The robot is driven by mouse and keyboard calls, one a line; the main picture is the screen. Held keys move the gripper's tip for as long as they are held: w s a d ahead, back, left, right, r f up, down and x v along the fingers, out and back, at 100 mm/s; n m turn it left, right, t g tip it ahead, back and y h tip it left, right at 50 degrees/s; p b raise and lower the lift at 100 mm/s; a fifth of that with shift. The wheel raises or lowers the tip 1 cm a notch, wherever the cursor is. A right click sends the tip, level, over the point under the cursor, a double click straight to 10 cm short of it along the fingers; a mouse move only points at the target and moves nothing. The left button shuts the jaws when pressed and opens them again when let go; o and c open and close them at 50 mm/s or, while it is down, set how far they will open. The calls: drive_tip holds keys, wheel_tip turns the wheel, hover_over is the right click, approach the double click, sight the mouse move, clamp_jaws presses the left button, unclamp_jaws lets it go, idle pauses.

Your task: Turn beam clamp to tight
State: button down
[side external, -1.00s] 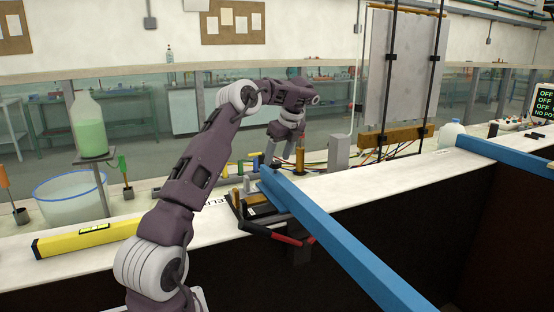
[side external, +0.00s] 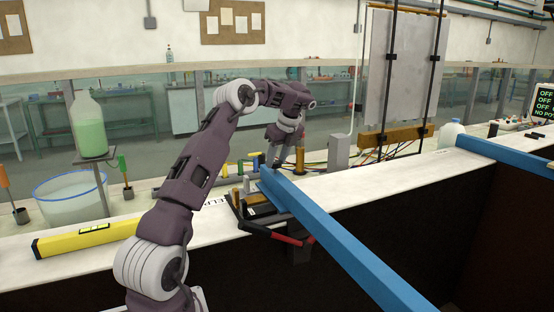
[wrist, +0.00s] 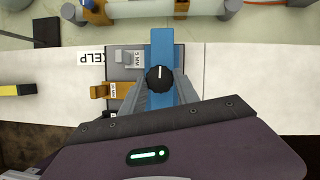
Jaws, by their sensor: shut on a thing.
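The beam clamp's round black knob (wrist: 160,79) shows in the wrist view over the blue beam (wrist: 161,45), with a white mark pointing up the picture. My gripper (wrist: 161,86) is shut on the knob, one grey finger on each side. A black-and-red handle (side external: 280,235) sits below the beam on the wall's front side.
Left of the knob lie a grey "5 MM" piece (wrist: 128,58) and an orange tabbed piece (wrist: 110,91). A yellow level (side external: 85,238), a bowl (side external: 70,197) and a green-filled bottle (side external: 90,125) are left. A brass cylinder (side external: 299,160) and cables stand behind my gripper.

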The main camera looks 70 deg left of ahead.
drive_tip(key=m, duration=0.1)
drive_tip(key=m+t, duration=0.1)
drive_tip(key=m, duration=0.1)
drive_tip(key=shift+s+m, duration=0.2)
drive_tip(key=shift+m, duration=0.1)
drive_tip(key=m+t, duration=0.1)
drive_tip(key=m, duration=0.1)
drive_tip(key=m+t, duration=0.1)
drive_tip(key=m, duration=0.1)
drive_tip(key=shift+s+a+m, duration=0.15)
drive_tip(key=shift+m, duration=0.15)
drive_tip(key=m, duration=0.2)
drive_tip(key=m+t+h, duration=0.1)
drive_tip(key=m, duration=0.1)
drive_tip(key=shift+s+a+t, duration=0.1)
drive_tip(key=shift+t, duration=0.2)
drive_tip(key=shift+a+m+t+h, duration=0.15)
drive_tip(key=shift+m+h, duration=0.25)
drive_tip(key=shift+m, duration=0.65)
drive_tip(key=shift+d+m+t+h, duration=0.15)
drive_tip(key=shift+m+h, duration=0.25)
drive_tip(key=shift+m, duration=0.65)
drive_tip(key=shift+a, duration=0.1)
drive_tip(key=c, duration=0.9)
unclamp_jaws()
wheel_tip(320, 180, up, 10)
